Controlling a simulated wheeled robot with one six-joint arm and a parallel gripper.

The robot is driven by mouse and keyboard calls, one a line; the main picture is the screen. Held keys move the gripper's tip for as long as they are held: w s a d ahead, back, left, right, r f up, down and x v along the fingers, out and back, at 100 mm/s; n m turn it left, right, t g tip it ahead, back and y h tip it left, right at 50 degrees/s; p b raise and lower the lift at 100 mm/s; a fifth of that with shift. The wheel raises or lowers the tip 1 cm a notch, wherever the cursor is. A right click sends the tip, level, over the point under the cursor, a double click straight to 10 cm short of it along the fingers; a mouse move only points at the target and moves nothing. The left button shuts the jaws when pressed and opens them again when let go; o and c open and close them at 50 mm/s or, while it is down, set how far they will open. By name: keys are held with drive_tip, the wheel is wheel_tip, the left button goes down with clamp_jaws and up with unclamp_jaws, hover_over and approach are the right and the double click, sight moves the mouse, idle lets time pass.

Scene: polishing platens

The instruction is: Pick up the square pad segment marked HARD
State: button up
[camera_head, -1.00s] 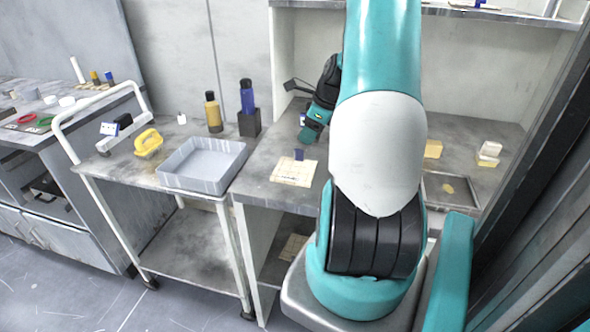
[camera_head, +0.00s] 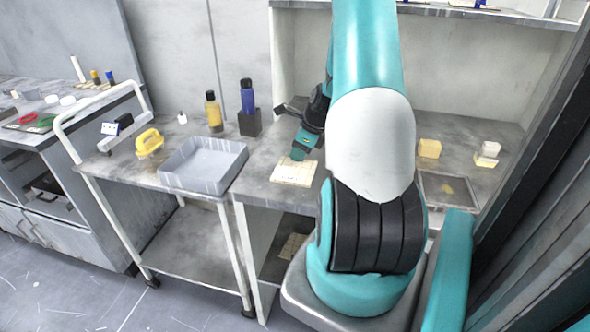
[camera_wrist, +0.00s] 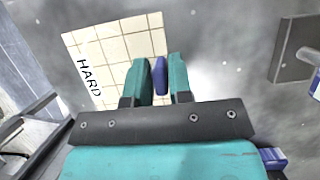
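The square pad segment marked HARD lies flat on the grey bench top; it is cream with a grid of lines (camera_head: 290,174). In the wrist view the pad (camera_wrist: 112,45) shows the black word HARD along its left side. A blue upright tab (camera_wrist: 158,70) stands at the pad's right part. My gripper (camera_wrist: 160,72) is over the pad with its two teal fingers on either side of the tab, a narrow space apart. I see no clear grip on the tab. In the head view my gripper (camera_head: 301,154) hides the tab.
A grey tray (camera_head: 205,165) and a yellow-handled item (camera_head: 149,142) sit on the cart to the left. A yellow bottle (camera_head: 214,112) and a blue bottle in a black holder (camera_head: 249,122) stand behind. Yellow blocks (camera_head: 429,148) and a shallow tray (camera_head: 447,190) lie to the right.

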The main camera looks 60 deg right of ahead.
clamp_jaws()
